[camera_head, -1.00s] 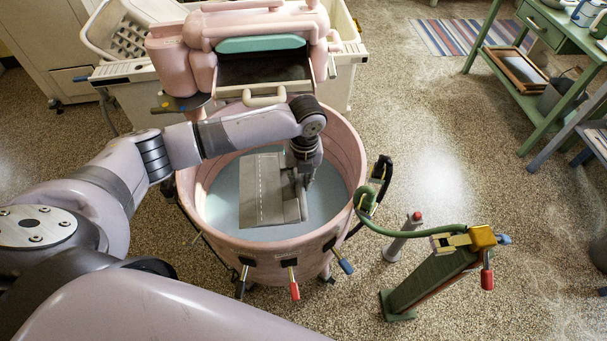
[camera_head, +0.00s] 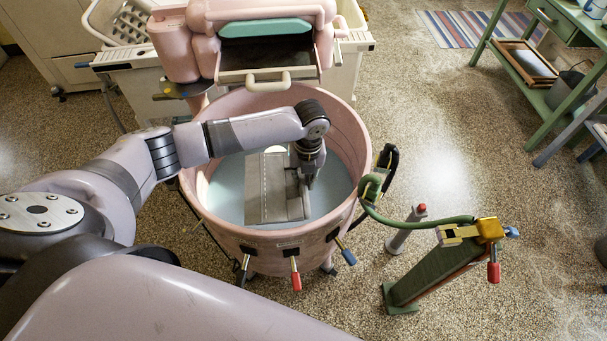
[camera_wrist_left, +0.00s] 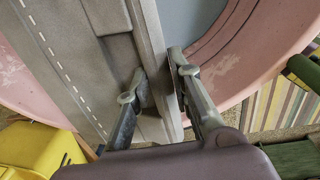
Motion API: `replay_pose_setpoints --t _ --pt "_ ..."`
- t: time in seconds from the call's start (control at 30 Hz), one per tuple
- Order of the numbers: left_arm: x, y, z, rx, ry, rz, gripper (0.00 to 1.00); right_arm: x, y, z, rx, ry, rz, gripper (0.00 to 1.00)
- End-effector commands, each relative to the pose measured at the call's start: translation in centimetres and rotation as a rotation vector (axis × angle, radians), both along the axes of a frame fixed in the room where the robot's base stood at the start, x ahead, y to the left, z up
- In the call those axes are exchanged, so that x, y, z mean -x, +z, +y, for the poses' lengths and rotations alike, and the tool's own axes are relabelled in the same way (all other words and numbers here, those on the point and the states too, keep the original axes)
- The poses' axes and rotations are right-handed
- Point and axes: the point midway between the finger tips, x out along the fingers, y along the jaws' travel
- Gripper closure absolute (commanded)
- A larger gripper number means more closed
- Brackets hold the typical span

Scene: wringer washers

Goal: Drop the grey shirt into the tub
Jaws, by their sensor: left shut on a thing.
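The grey shirt (camera_head: 268,190) is a folded flat piece with a dashed white line. It is over the pale blue water inside the pink tub (camera_head: 345,140); I cannot tell whether it touches the water. My left gripper (camera_head: 306,181) reaches down into the tub opening and is shut on the shirt's right edge. In the left wrist view the two fingers (camera_wrist_left: 158,88) stand on either side of the shirt's edge, and the shirt (camera_wrist_left: 75,60) fills the upper left. The pink tub wall (camera_wrist_left: 245,55) curves behind it. My right gripper is not in view.
The pink wringer (camera_head: 265,65) with a handle stands behind the tub. A green hose (camera_head: 410,220) runs from the tub's right rim to a green stand (camera_head: 440,265). Red and blue handled levers line the tub's front. A green shelf (camera_head: 540,90) stands far right.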

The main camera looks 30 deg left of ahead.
Motion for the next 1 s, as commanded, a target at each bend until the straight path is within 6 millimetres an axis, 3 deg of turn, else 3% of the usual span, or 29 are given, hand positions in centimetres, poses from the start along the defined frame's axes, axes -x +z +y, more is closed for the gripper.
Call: replay_pose_setpoints --t 0.3,0.33,0.67,1.0 --pt "-0.02 -0.28 0.01 0.0 0.0 0.0 1.0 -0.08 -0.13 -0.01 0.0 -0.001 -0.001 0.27" --pt "-0.02 -0.28 0.01 0.0 0.0 0.0 0.79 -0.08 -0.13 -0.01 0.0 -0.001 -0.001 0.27" --pt "-0.01 -0.27 0.0 0.0 0.0 0.0 0.57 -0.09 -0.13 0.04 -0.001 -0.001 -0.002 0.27" --pt "-0.03 -0.06 0.0 0.001 0.0 -0.001 0.56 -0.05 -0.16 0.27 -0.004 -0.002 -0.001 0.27"
